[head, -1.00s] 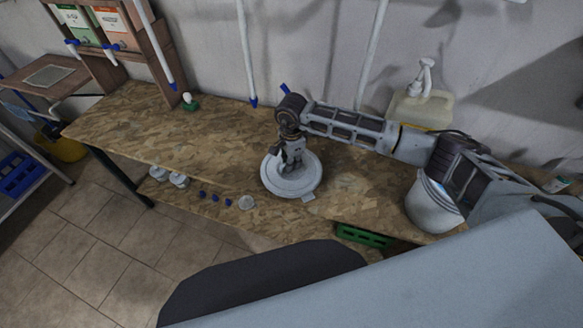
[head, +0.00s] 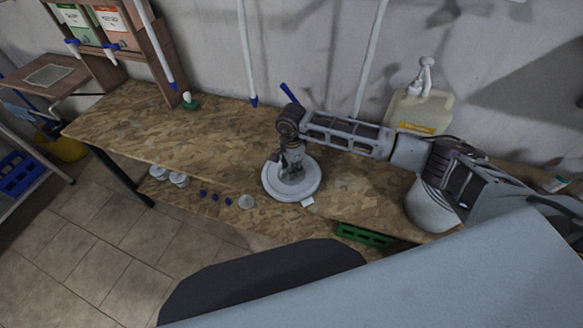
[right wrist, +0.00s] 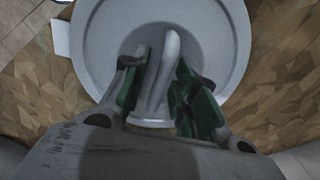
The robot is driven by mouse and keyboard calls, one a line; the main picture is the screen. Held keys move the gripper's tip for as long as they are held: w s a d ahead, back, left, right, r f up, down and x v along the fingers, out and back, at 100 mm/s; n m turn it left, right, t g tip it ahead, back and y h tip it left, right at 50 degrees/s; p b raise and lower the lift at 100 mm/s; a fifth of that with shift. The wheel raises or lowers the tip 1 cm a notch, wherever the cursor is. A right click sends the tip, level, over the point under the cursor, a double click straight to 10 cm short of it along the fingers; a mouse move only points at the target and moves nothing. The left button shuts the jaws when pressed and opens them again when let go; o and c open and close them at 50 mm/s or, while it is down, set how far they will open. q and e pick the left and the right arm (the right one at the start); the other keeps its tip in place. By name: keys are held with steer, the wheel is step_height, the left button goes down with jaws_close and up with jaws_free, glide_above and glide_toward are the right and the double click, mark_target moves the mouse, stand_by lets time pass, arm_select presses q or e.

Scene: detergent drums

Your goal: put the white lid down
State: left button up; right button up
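The white lid (head: 312,186) is a round disc with a raised rim and a small tab at its front edge. It lies level over the front middle of the wooden bench. I cannot tell whether its underside touches the bench. My right gripper (head: 291,172) points down at the lid's centre. In the right wrist view, the lid (right wrist: 228,45) fills the upper middle, and the green-padded fingers of my right gripper (right wrist: 163,82) are on both sides of its upright handle, closed on it. The fingers cover part of the handle. My left gripper is not in view.
The bench (head: 150,135) is clear left of the lid. A white drum (head: 428,210) stands to the right, a pale jug (head: 418,112) behind, and a green crate (head: 364,235) below the front edge. Small blue caps (head: 215,197) and white pieces (head: 178,180) lie at the front left.

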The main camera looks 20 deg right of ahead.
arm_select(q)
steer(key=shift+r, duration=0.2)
arm_select(e)
steer(key=shift+r, duration=0.15)
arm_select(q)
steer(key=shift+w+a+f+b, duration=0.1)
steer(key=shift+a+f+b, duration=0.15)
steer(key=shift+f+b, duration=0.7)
arm_select(e)
step_height(320, 180, up, 12)
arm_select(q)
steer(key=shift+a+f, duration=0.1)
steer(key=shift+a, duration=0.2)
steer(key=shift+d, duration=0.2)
